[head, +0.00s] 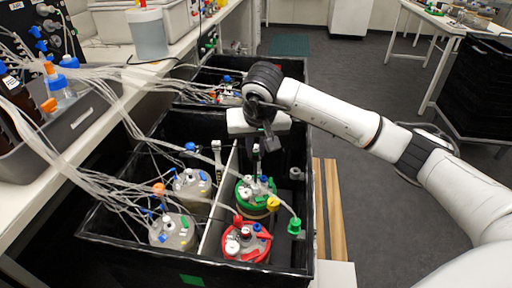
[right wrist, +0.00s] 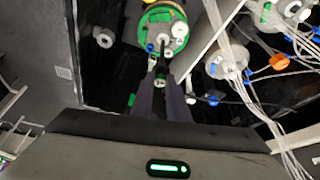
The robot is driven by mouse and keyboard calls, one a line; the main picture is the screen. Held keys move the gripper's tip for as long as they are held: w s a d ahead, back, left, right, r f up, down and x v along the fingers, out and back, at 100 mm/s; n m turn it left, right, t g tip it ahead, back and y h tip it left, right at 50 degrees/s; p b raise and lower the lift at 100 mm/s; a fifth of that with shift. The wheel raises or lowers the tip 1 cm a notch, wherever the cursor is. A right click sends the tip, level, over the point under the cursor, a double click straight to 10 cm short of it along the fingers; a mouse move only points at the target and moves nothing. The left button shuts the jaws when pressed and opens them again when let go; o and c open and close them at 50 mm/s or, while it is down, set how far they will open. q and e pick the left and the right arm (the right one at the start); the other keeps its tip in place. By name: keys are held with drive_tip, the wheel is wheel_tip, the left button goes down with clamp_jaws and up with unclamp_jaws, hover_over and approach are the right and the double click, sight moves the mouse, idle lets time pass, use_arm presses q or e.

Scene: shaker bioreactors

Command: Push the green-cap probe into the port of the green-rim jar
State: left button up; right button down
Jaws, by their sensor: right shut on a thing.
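The green-rim jar (head: 257,197) stands in the black bin, behind the red-rim jar (head: 247,241). It also shows at the top of the right wrist view (right wrist: 163,30), with white, blue and green fittings on its lid. My right gripper (right wrist: 162,86) points down just behind the green-rim jar and is shut on a small part with green and white on it (right wrist: 161,76), which looks like the green-cap probe. The fingers hide most of it, and I cannot tell whether its tip touches a port. My left gripper is not in view.
Two pale jars (head: 192,187) with many tubes stand left of a white divider (head: 217,210). A green cap (head: 294,226) on a tube sits near the bin's right wall, and a yellow cap (head: 273,204) sits by the green-rim jar. A bench (head: 100,115) borders the left.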

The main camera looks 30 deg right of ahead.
sight(256, 171)
drive_tip(key=shift+f+b, duration=0.35)
drive_tip(key=shift+f, duration=0.15)
idle(0.6)
drive_tip(key=shift+f+b, duration=0.6)
drive_tip(key=shift+f, duration=0.1)
idle(0.8)
drive_tip(key=shift+f+b, duration=2.2)
drive_tip(key=shift+f, duration=0.6)
idle(2.6)
